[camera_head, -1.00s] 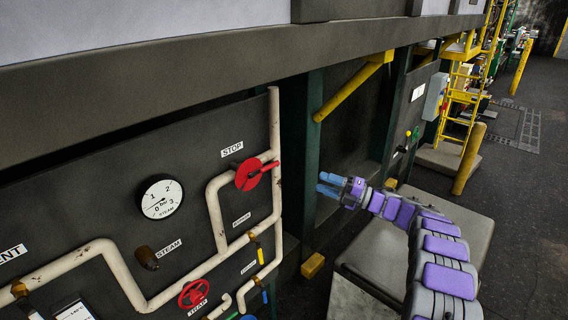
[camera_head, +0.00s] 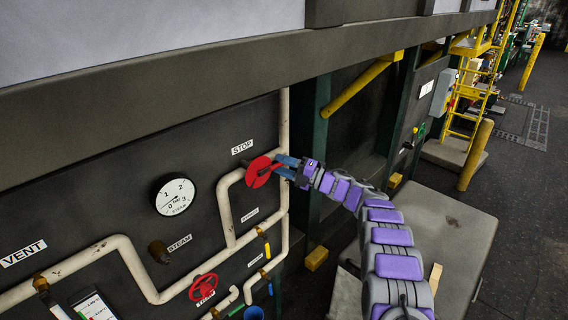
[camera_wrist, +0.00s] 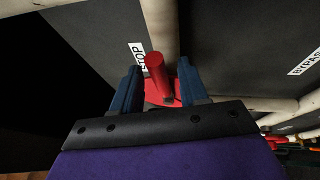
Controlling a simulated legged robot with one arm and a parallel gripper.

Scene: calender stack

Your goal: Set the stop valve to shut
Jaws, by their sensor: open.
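The stop valve (camera_head: 258,173) is a red disc with a red handle on a cream pipe, below the STOP label (camera_head: 242,147). My gripper (camera_head: 282,165) is at its right side, with blue fingers pointing left at the handle. In the wrist view the red handle (camera_wrist: 156,70) stands between the two open fingers (camera_wrist: 158,85), nearer the left one. A gap shows on the right; I cannot tell if the left finger touches. Part of the valve's red body (camera_wrist: 160,98) shows behind the handle, partly hidden by my gripper.
A steam gauge (camera_head: 174,194) sits left of the valve. Cream pipes (camera_head: 225,205) run around it. A red trap wheel (camera_head: 203,288) and small yellow and blue handles lie below. A yellow brace (camera_head: 358,87) and a grey platform (camera_head: 455,235) are to the right.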

